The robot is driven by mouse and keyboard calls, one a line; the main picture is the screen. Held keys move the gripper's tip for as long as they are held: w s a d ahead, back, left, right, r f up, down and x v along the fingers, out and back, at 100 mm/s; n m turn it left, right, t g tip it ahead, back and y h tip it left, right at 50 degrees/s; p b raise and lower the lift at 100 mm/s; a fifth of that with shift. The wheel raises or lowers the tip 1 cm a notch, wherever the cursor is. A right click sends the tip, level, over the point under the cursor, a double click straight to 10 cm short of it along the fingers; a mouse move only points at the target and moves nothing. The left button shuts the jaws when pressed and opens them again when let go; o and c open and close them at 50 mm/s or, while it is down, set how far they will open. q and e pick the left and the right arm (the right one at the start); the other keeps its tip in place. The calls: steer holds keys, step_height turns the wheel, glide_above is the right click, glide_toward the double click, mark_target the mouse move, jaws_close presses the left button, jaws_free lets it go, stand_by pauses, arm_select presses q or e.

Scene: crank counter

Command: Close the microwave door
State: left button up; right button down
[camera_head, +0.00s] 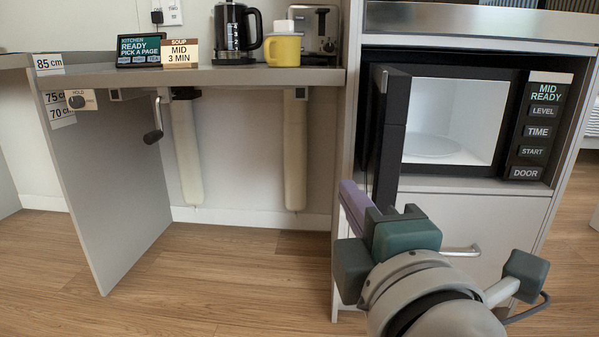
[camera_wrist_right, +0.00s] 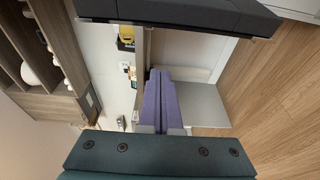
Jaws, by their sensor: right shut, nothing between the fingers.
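The microwave (camera_head: 515,95) sits in a cabinet niche at the right of the head view. Its dark door (camera_head: 393,125) is open, hinged at the left side and swung out towards me, so the lit white inside with a round plate (camera_head: 432,146) shows. My right gripper (camera_head: 346,188) is shut and empty, its purple fingers low and just left of the door's lower part. Whether they touch the door I cannot tell. In the right wrist view the shut fingers (camera_wrist_right: 160,75) point away, with a dark slab (camera_wrist_right: 190,12), apparently the door, along the top. My left gripper is not in view.
A control panel (camera_head: 542,125) with a DOOR button is on the microwave's right. Below is a white drawer with a metal handle (camera_head: 462,251).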

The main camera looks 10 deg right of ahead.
mark_target(378, 146)
steer(key=w+d+p, duration=0.1)
steer(key=w+d, duration=0.3)
steer(key=w, duration=0.1)
steer(key=shift+w, duration=0.35)
stand_by(0.3)
steer(key=shift+d, duration=0.15)
